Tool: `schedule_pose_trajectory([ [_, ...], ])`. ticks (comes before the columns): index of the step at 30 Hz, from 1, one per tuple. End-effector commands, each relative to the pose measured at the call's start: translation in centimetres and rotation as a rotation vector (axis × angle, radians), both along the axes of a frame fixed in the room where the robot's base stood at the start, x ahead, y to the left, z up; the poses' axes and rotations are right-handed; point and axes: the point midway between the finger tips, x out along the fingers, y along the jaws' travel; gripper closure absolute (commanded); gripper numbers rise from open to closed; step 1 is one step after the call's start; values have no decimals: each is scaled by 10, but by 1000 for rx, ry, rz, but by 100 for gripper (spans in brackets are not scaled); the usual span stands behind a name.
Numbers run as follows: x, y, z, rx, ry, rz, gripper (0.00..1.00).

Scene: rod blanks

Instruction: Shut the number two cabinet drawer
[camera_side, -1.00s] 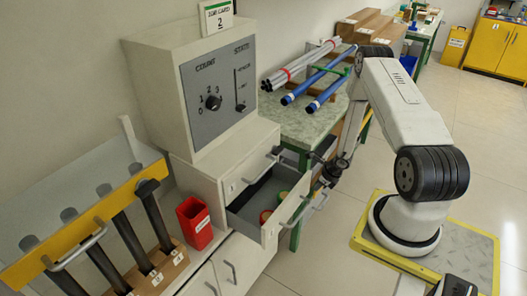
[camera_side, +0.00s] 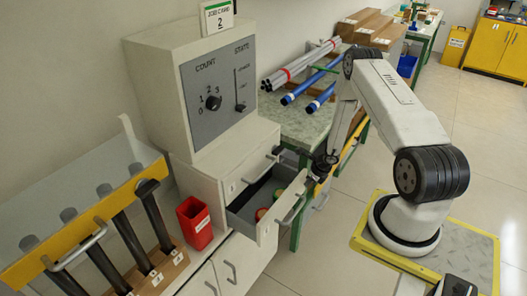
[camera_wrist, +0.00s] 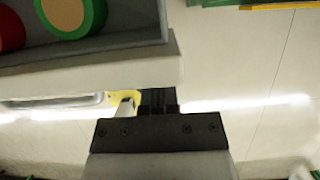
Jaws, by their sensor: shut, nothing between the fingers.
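The pale cabinet drawer (camera_side: 268,226) stands partly open, its front pulled out to the right in the side view. Its number is not readable. A red can (camera_wrist: 10,28) and a green-rimmed can (camera_wrist: 70,15) lie inside it. The drawer front (camera_wrist: 90,75) crosses the wrist view, with its metal handle (camera_wrist: 50,102) below. My gripper (camera_side: 317,181) is at the right end of the drawer front in the side view. In the wrist view its dark fingers (camera_wrist: 157,98) are together and empty, close against the front beside the handle end; I cannot tell if they touch.
A control box (camera_side: 215,90) with dials sits on the cabinet, a card (camera_side: 217,16) marked 2 on top. A red bin (camera_side: 195,222) stands left of the drawer. Blue rods (camera_side: 308,85) and grey rods lie on the green-legged table behind.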

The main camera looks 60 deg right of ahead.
Motion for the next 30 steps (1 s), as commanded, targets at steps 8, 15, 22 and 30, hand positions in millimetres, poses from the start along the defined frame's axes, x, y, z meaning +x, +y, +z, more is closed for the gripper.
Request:
schedule_pose_trajectory([
  [8, 17, 0, 0, -2, -2, -1, 100],
  [15, 16, 0, 0, -1, -1, -1, 100],
  [22, 13, 0, 0, 0, -1, -2, 100],
  [30, -4, 0, 0, 0, 0, -4, 100],
])
